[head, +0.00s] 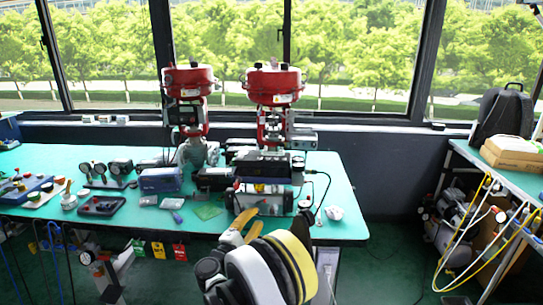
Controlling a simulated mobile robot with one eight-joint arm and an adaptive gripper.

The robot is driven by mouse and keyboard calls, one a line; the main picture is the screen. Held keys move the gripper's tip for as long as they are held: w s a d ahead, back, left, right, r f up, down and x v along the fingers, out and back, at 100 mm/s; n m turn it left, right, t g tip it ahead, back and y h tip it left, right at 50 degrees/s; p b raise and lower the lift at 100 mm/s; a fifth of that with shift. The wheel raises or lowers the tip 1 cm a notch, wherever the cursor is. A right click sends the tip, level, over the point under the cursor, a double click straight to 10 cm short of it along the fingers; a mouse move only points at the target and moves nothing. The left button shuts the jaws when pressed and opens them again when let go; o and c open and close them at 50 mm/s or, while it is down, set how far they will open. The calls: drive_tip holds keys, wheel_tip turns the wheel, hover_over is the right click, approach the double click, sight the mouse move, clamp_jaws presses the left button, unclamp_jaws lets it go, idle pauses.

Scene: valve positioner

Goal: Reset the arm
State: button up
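My arm rises at the bottom centre of the head view, with black, white and yellow rounded links. A yellow part beside these links, over the table's front edge, may belong to my gripper. I cannot make out two fingertips or whether they are open or shut. No object can be seen held there. Two valve units with red round tops, the left one (189,80) and the right one (273,84), stand upright at the back of the green table (340,190).
A black and silver device (262,198) sits near the table's front edge, close behind my arm. Gauges (92,170), a blue box (160,180) and small parts lie to the left. A side bench at right holds a backpack (505,110) and a cardboard box (508,152). Green floor (385,270) is clear between.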

drive_tip(key=d+r+m+g, duration=0.4)
drive_tip(key=d+r, duration=0.4)
drive_tip(key=d, duration=0.3)
drive_tip(key=s+d+r+m+g+y, duration=0.2)
drive_tip(key=s+d+r+m+g, duration=0.3)
drive_tip(key=s+d, duration=0.65)
drive_tip(key=s+d+r+m+y, duration=0.1)
drive_tip(key=s+d+m, duration=0.15)
drive_tip(key=s, duration=0.45)
drive_tip(key=s+d+r+m+y, duration=0.1)
drive_tip(key=s+d, duration=0.2)
drive_tip(key=s, duration=0.5)
drive_tip(key=s+f+m+y, duration=0.3)
drive_tip(key=s+f+m, duration=0.1)
drive_tip(key=s, duration=1)
drive_tip(key=shift+a+g+y, duration=0.3)
drive_tip(key=shift+a+g, duration=0.1)
